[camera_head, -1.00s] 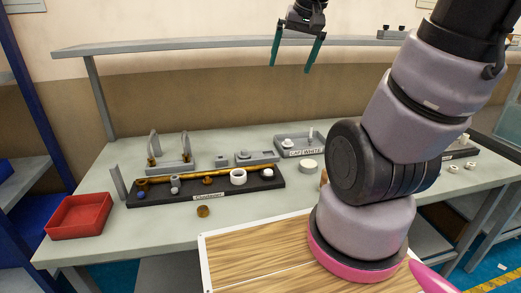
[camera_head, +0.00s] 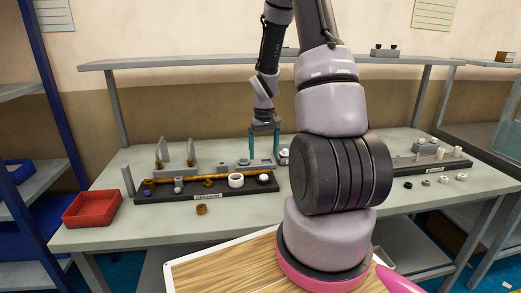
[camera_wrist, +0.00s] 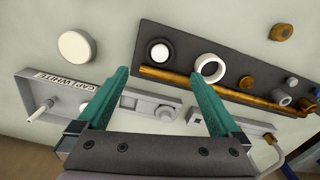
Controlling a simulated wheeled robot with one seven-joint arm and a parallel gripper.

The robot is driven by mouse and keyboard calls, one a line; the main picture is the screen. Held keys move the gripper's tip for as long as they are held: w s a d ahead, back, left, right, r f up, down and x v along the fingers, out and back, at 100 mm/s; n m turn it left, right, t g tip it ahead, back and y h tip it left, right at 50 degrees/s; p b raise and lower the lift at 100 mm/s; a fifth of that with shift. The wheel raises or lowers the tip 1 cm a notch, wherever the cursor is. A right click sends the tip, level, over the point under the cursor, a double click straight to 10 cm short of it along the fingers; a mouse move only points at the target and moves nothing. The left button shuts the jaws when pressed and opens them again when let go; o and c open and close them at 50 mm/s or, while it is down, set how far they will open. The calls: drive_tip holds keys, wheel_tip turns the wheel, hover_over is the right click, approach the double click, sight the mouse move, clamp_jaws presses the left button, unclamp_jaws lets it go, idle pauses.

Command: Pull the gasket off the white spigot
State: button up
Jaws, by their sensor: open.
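My gripper (camera_head: 264,150) is open, its two teal fingers pointing down over the back part of the workbench. In the wrist view my gripper (camera_wrist: 161,76) is empty, with the fingers apart above the grey fixtures. A pale peg (camera_wrist: 42,110), possibly the white spigot, stands in a grey tray (camera_wrist: 24,80) labelled CAP WHITE at the left of the wrist view. I cannot tell a gasket on it. A white ring (camera_wrist: 210,68) and a small white round part (camera_wrist: 160,53) sit on the dark board (camera_wrist: 186,58). In the head view my arm hides most of the labelled tray.
A loose white disc (camera_wrist: 76,46) lies beside the labelled tray. A brass pipe (camera_wrist: 190,80) runs along the dark board. A red bin (camera_head: 92,208) stands at the bench's left end. Small dark and white rings (camera_head: 427,182) lie at the right. A shelf (camera_head: 190,61) spans the back.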

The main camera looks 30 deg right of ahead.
sight(264, 176)
wheel_tip(264, 176, down, 10)
idle(0.5)
drive_tip(key=c, duration=1.5)
drive_tip(key=shift+r, duration=0.8)
drive_tip(key=shift+r, duration=1.75)
